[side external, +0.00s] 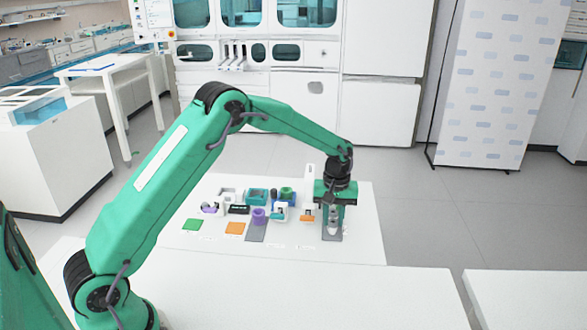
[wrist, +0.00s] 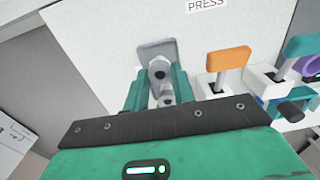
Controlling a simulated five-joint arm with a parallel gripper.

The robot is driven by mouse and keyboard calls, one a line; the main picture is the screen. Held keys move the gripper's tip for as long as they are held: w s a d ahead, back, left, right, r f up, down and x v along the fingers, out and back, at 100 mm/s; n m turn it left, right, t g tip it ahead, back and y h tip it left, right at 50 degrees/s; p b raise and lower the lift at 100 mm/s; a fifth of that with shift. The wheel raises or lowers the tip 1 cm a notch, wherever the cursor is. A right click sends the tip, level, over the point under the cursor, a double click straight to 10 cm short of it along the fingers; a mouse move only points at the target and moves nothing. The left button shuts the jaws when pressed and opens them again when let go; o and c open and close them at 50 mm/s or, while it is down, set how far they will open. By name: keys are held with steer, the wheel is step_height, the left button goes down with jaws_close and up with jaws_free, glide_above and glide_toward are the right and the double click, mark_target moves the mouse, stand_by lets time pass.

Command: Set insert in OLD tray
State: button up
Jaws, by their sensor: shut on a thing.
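My gripper (side external: 333,206) points down at the right end of the white table. In the wrist view, its two green fingers (wrist: 157,98) are closed around a small grey metallic piece (wrist: 166,98), which looks like the insert. Just beyond the fingertips is a grey plate (wrist: 152,48) with a round grey part (wrist: 157,70) on it. In the side view the grey part (side external: 332,224) stands below the fingers on the plate. I cannot tell whether the held piece touches it. No tray marked OLD can be read in either view.
An orange-topped stand (wrist: 228,60) and a teal-topped stand (wrist: 300,50) are right of my gripper in the wrist view. A "PRESS" label (wrist: 206,5) lies above. In the side view, a purple ring (side external: 259,215), green pad (side external: 192,225) and orange pad (side external: 235,228) lie left. The table front is clear.

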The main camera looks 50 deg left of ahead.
steer(key=shift+f, duration=0.15)
steer(key=o, duration=0.9)
steer(key=shift+r, duration=3.95)
